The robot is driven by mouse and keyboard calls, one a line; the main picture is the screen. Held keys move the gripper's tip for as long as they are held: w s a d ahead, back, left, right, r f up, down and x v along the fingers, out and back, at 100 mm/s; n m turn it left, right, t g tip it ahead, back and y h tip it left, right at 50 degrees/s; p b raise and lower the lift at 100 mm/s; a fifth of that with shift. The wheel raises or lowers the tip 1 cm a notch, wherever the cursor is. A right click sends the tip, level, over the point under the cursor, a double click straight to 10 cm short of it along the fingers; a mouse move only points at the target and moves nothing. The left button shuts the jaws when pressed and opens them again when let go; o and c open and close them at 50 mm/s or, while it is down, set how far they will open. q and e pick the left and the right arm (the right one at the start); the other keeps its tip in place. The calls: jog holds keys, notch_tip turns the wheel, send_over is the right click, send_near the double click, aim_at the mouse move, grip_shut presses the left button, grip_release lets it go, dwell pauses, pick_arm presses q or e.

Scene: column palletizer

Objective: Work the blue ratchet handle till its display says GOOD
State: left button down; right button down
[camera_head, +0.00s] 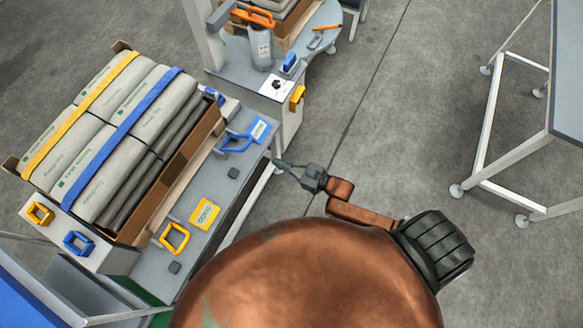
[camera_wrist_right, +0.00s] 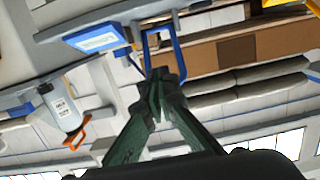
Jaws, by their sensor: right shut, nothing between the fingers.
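The blue ratchet handle (camera_head: 237,142) is a blue loop on the right edge of the grey bench, beside a blue-framed display (camera_head: 259,130) whose writing is too small to read. My right gripper (camera_head: 278,163) is to the right of the handle in the head view, its thin fingers pointing left at it. In the wrist view the dark green fingers (camera_wrist_right: 159,74) are shut and empty. The blue handle (camera_wrist_right: 177,56) shows just beyond the tips; I cannot tell whether they touch. The display (camera_wrist_right: 97,38) is up and left there. My left gripper is not in view.
A yellow handle (camera_head: 174,238) and yellow display (camera_head: 205,213) sit nearer on the same bench. Bags under yellow and blue straps (camera_head: 130,117) fill the pallet to the left. A rounded table (camera_head: 233,52) stands behind. Open floor (camera_head: 385,130) lies to the right.

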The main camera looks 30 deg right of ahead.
jog(key=shift+p+v, duration=0.3)
jog(key=shift+v, duration=2.1)
jog(key=shift+f, duration=0.15)
jog(key=s+d+f+m+g+h, duration=0.1)
jog(key=s+d+f+g+h, duration=0.15)
jog(key=s+d+f, duration=0.6)
jog(key=s+d+f+m+g+h, duration=0.1)
jog(key=s+f+m+g+h, duration=0.3)
jog(key=f, duration=0.9)
jog(key=s+d+f+n+h, duration=0.1)
jog(key=s+d+f+h, duration=0.1)
jog(key=s+d+f, duration=0.65)
jog(key=s+a+f+g, duration=0.2)
jog(key=s+f, duration=0.2)
jog(key=s, duration=0.6)
jog(key=s+a+f+m+g, duration=0.1)
jog(key=s+a+f+g, duration=0.1)
jog(key=s, duration=0.8)
jog(key=s+a+f+g+h, duration=0.1)
jog(key=s+a+f+g, duration=0.1)
jog(key=s+f+g, duration=0.2)
jog(key=s+f, duration=0.3)
jog(key=s, duration=0.4)
jog(key=shift+w, duration=0.15)
